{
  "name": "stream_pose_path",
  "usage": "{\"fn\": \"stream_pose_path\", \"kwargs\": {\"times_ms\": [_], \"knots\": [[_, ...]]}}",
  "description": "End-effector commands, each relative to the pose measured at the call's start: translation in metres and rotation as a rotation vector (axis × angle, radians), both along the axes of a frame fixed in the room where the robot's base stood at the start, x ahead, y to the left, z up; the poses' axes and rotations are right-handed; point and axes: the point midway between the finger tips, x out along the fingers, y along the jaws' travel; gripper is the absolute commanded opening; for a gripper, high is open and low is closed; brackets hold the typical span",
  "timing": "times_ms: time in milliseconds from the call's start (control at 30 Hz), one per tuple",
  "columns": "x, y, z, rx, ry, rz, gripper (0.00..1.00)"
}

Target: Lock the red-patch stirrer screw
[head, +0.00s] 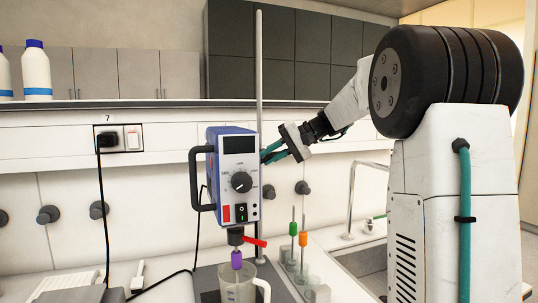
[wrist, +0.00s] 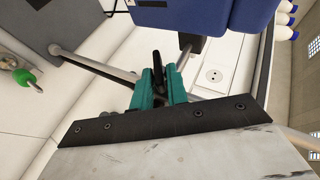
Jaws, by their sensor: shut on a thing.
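The blue-and-white stirrer (head: 233,150) hangs on an upright metal rod (head: 259,70), with a red patch (head: 226,213) low on its front. My gripper (head: 268,153) reaches in from the right, behind the stirrer beside the rod. In the wrist view, its teal fingers (wrist: 159,85) are shut on a small black screw (wrist: 156,60) close to the rod (wrist: 95,64). The stirrer's blue housing (wrist: 210,14) is at the top there. The screw is hidden in the head view, and its tightness cannot be told.
Below the stirrer are a black chuck with a red lever (head: 254,242), a purple piece (head: 237,260) and a clear jug (head: 235,290). Green (head: 293,228) and orange (head: 303,240) stirring pieces stand to the right, before a sink (head: 365,262). A cord runs to a wall socket (head: 133,138).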

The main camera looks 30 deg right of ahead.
Motion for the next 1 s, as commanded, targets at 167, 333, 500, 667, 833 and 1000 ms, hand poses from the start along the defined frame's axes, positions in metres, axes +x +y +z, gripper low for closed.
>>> {"fn": "stream_pose_path", "kwargs": {"times_ms": [167, 333, 500, 667, 833, 1000], "knots": [[-0.0009, -0.0028, -0.0051, 0.162, -0.033, -0.002, 0.00], [-0.0008, -0.0034, -0.0080, 0.304, -0.065, -0.002, 0.00], [-0.0009, -0.0035, -0.0099, 0.419, -0.093, -0.001, 0.00], [-0.0009, -0.0033, -0.0112, 0.498, -0.112, 0.001, 0.00], [-0.0011, -0.0028, -0.0122, 0.548, -0.123, 0.002, 0.00], [-0.0010, -0.0027, -0.0125, 0.570, -0.128, 0.002, 0.00]]}}
